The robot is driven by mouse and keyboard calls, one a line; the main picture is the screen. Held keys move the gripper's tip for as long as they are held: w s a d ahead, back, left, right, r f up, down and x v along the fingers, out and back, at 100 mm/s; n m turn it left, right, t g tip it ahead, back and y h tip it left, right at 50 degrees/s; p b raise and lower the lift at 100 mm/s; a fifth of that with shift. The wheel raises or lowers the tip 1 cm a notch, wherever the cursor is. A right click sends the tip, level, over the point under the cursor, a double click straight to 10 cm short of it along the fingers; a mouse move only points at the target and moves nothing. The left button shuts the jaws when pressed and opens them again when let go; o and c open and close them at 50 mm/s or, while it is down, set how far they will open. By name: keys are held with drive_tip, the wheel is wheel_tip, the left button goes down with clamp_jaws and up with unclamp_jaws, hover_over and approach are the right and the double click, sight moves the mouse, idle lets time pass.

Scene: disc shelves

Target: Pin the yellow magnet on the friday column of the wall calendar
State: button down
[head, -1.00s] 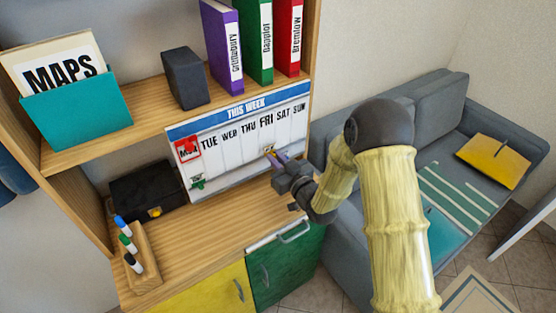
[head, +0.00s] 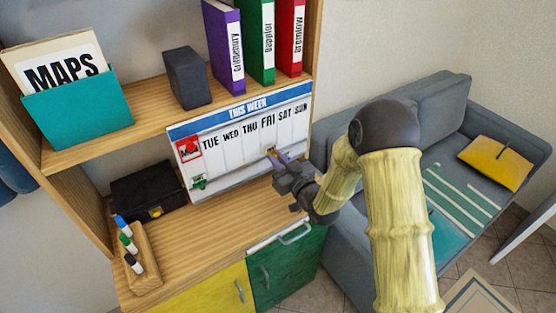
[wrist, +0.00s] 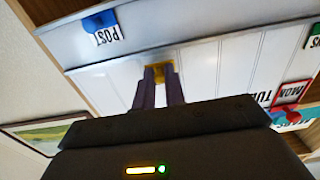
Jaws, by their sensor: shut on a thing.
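The wall calendar (head: 243,140) stands upright at the back of the desk, with a blue "THIS WEEK" strip and day columns. The "FRI" label (head: 267,123) heads the Friday column. My gripper (head: 274,156) is in front of that column's lower part. Its purple fingers are shut on the yellow magnet, which shows between the fingertips in the wrist view (wrist: 160,72). The magnet is at or very close to the white board face; I cannot tell whether it touches. The fingers hide part of it.
A red magnet (head: 188,148) sits at Monday and a green one (head: 199,182) on the lower strip. A blue magnet with a "POST" card (wrist: 104,27) shows in the wrist view. A marker holder (head: 140,262) and black box (head: 149,194) stand left. Binders line the shelf above.

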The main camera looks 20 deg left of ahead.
drive_tip(key=shift+w+a, duration=0.3)
drive_tip(key=shift+a, duration=0.05)
idle(0.7)
drive_tip(key=c, duration=1.4)
unclamp_jaws()
drive_tip(key=v, duration=1.4)
drive_tip(key=shift+s+d+r+p, duration=0.2)
drive_tip(key=shift+d+p, duration=0.15)
drive_tip(key=p, duration=0.3)
drive_tip(key=shift+s+d+p, duration=0.2)
drive_tip(key=shift+d+p, duration=0.1)
drive_tip(key=shift+d+p, duration=0.1)
drive_tip(key=shift+p, duration=0.35)
